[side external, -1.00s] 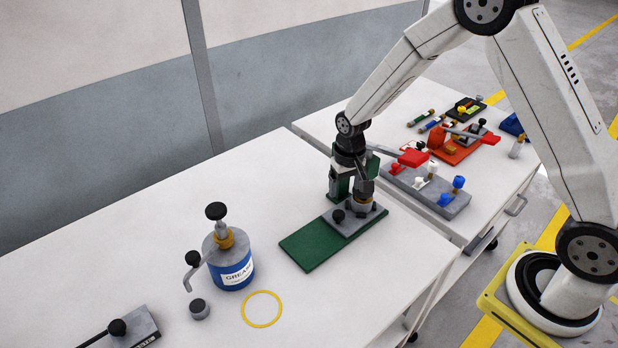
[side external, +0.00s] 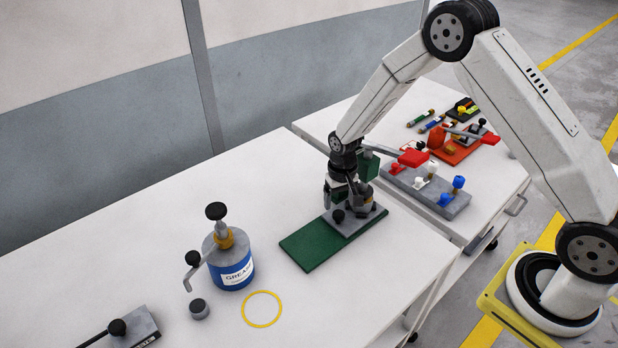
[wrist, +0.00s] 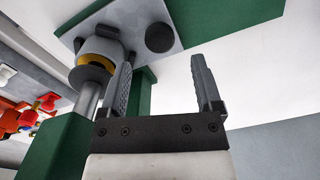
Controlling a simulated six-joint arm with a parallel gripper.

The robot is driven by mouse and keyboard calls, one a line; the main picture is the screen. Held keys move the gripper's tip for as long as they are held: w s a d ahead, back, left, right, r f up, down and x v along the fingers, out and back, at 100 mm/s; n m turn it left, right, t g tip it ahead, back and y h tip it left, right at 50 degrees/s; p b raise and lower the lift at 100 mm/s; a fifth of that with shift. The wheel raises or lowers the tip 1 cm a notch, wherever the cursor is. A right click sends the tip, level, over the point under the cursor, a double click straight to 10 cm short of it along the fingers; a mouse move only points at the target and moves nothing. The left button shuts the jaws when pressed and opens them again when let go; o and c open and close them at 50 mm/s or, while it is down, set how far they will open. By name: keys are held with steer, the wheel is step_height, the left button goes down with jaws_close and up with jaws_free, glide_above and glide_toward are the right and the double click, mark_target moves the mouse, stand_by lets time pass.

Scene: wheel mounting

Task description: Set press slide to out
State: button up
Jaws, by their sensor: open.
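The press has a green base plate (side external: 308,246) and a green frame behind my gripper. A grey slide plate (side external: 362,222) sits at the right end of the base, under the press. It carries a black round knob (side external: 338,215) and a grey part with a yellow ring (wrist: 90,60), beside the press's silver rod (wrist: 88,98). My gripper (side external: 338,196) is open and empty, close above the knob in the side view. In the wrist view the two fingers (wrist: 160,75) point towards the knob (wrist: 160,38), which lies between and beyond their tips. I cannot tell any contact.
A lever with a red grip (side external: 412,158) sticks out right of the press. A grey rack (side external: 440,200) with coloured knobs stands on the second table. The blue grease pot (side external: 232,265) and yellow ring (side external: 262,309) lie left. The green base's left part is bare.

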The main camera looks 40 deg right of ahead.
mark_target(339, 213)
steer(key=shift+f, duration=2.2)
steer(key=shift+c, duration=0.2)
jaws_close()
